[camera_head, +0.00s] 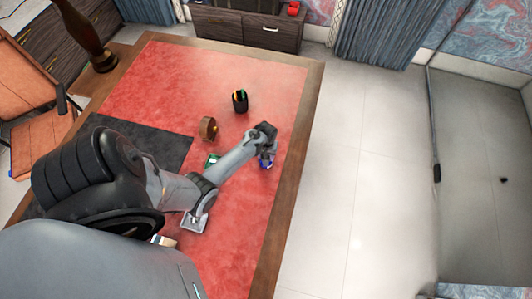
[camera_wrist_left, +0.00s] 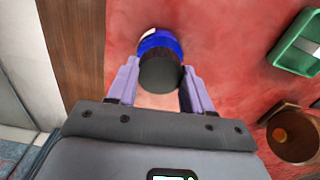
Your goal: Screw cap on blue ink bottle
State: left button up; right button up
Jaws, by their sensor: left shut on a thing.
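The blue ink bottle (camera_wrist_left: 158,41) lies at top centre in the left wrist view, with a white patch on its side. In the head view the bottle (camera_head: 265,162) is partly hidden under my left gripper (camera_head: 267,152), near the right side of the desk. A dark round cap (camera_wrist_left: 160,77) is between the two fingers of my left gripper (camera_wrist_left: 160,92) in the left wrist view. The gripper is shut on the cap. The cap overlaps the bottle's near end; I cannot tell whether it is seated on the neck. My right gripper is not in view.
A green box (camera_wrist_left: 299,45) and a round brown wooden object (camera_wrist_left: 293,136) lie to the right in the left wrist view. A black pen cup (camera_head: 240,102) stands farther back. The desk's wooden edge (camera_head: 290,170) is close on the right. The red back left is clear.

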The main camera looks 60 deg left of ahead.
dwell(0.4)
pick_arm(q)
jog(key=shift+a+r+m+p, duration=0.1)
jog(key=shift+m+p, duration=0.35)
jog(key=shift+m, duration=1.65)
jog(key=shift+m+p, duration=0.4)
jog(key=shift+m, duration=1.6)
